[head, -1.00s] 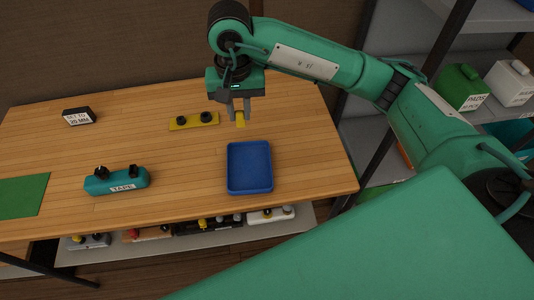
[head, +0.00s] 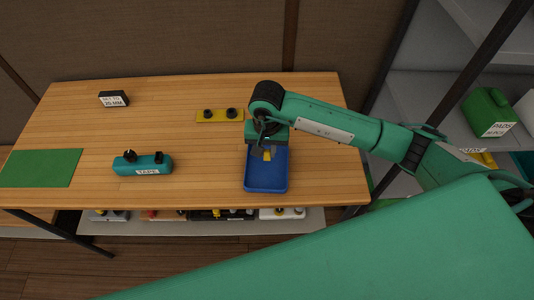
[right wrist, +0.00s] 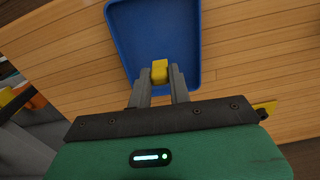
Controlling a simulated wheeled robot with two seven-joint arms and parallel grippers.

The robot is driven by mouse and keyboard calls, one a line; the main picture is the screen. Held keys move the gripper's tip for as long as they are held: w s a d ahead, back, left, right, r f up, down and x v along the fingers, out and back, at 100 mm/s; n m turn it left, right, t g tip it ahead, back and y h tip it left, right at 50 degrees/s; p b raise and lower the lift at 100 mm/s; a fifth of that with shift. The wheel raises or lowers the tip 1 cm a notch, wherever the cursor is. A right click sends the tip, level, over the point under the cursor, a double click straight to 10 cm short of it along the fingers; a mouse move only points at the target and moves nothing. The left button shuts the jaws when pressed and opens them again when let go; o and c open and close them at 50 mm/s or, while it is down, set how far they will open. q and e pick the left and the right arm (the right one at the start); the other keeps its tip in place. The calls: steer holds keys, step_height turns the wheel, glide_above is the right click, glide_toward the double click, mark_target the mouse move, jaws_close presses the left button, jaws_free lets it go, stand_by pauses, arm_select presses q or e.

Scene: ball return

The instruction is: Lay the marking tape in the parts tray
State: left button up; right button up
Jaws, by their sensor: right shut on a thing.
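My right gripper (head: 268,151) is shut on a small yellow block (head: 267,154), which I take to be the marking tape. The block shows between the fingertips in the right wrist view (right wrist: 160,70). The blue parts tray (head: 266,186) lies at the right front of the table, and the gripper is over its back half. In the right wrist view the block overlaps the inside of the tray (right wrist: 145,35). I cannot tell whether it touches the tray floor. The tray looks empty otherwise. My left gripper is not in view.
A teal dispenser labelled TAPE (head: 143,166) stands left of the tray. A yellow plate with two black knobs (head: 219,115) lies behind it. A black block with a white label (head: 113,99) and a green mat (head: 40,168) are farther left. Shelves (head: 440,60) stand at right.

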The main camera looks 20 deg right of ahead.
mark_target(267, 155)
step_height(267, 155, down, 4)
steer(key=shift+f+p, duration=0.1)
steer(key=shift+p, duration=0.5)
steer(key=shift+f, duration=0.1)
steer(key=shift+f+b, duration=0.15)
steer(key=shift+b, duration=0.15)
steer(key=o, duration=0.8)
steer(key=shift+o, duration=0.2)
